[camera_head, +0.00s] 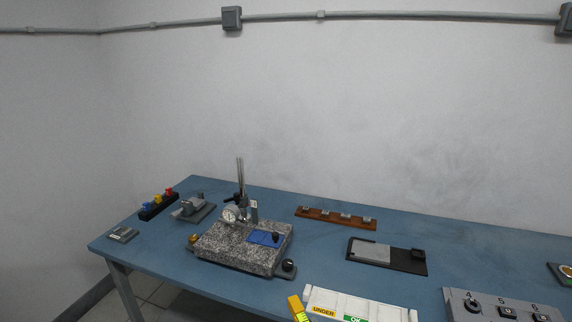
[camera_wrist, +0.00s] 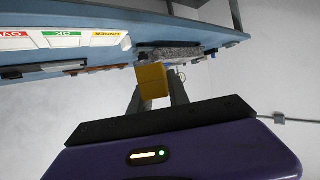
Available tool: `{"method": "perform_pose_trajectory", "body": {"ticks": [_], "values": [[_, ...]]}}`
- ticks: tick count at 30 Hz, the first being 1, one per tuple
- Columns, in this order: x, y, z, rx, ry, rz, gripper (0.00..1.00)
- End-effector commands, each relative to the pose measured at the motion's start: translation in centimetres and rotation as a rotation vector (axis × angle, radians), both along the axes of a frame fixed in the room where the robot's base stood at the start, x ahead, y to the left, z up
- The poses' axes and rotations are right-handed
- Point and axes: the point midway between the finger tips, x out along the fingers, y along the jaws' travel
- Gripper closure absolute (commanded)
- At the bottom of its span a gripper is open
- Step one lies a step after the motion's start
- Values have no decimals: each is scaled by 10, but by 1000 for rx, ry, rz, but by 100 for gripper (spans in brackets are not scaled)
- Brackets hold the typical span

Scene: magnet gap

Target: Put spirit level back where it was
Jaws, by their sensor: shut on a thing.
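The spirit level is a yellow bar with a bright green-yellow vial (camera_head: 299,309), cut off at the bottom edge of the head view, left of the UNDER label. In the wrist view its yellow end (camera_wrist: 152,80) sits between the fingers of my gripper (camera_wrist: 156,88), which is shut on it. The level looks tilted and held clear of the bench. My gripper does not show in the head view. The speckled granite plate (camera_head: 225,247) lies on the blue bench, with a blue pad (camera_head: 260,238) and a dial gauge (camera_head: 231,215) on it.
A white sorting tray (camera_head: 385,302) stands at the front of the bench (camera_head: 330,255). A control box (camera_head: 485,300) is at right. A black tray with a grey plate (camera_head: 375,253), a wooden rack (camera_head: 325,218), a grey fixture (camera_head: 192,208) and a small grey block (camera_head: 122,234) lie behind and left.

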Motion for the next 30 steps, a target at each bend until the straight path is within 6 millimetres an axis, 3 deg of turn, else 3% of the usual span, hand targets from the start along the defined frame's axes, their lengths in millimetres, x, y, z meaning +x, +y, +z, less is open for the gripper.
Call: {"method": "perform_pose_trajectory", "body": {"ticks": [1,6,12,15,20,30], "values": [[-6,-22,-22,0,11,-53,100],[-34,-78,-81,2,12,-191,100],[-78,-121,-141,0,8,-300,100],[-95,-134,-161,0,4,-334,100],[-110,-148,-173,0,-1,-377,100],[-109,-153,-173,1,-3,-387,100]]}}
